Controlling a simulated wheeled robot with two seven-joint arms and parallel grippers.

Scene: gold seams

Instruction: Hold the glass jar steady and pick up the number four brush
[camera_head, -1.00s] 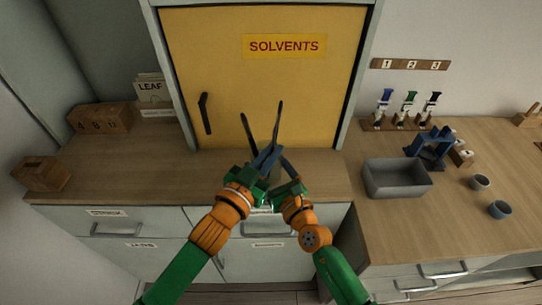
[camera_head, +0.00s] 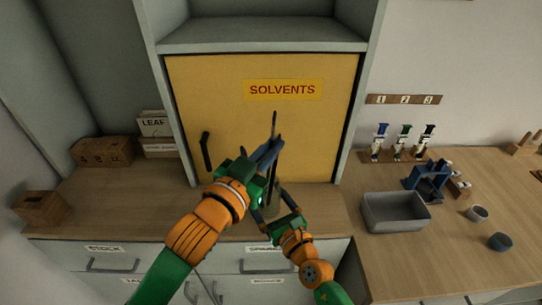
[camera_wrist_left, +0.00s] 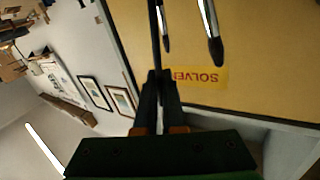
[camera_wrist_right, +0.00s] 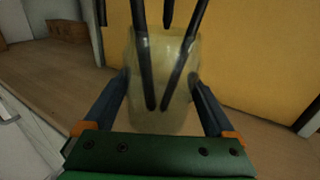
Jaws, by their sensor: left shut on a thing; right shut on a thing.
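The glass jar (camera_wrist_right: 165,75) stands upright between the fingers of my right gripper (camera_wrist_right: 160,105) in the right wrist view. Two dark brush handles (camera_wrist_right: 148,75) rest inside it. My right gripper also shows in the head view (camera_head: 278,218), low at the cabinet front, shut on the jar. My left gripper (camera_head: 268,152) is above it, shut on a thin dark brush handle (camera_wrist_left: 155,35). Behind it in the left wrist view are two brushes with dark bristles and pale ferrules (camera_wrist_left: 211,35). In the right wrist view a dark handle end (camera_wrist_right: 168,14) hangs above the jar mouth. No brush number is readable.
The yellow SOLVENTS door (camera_head: 230,110) is close behind the grippers. A grey bin (camera_head: 395,212), a blue stand (camera_head: 427,182) and small cups (camera_head: 500,241) are on the right counter. The left counter (camera_head: 120,205) has bare room.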

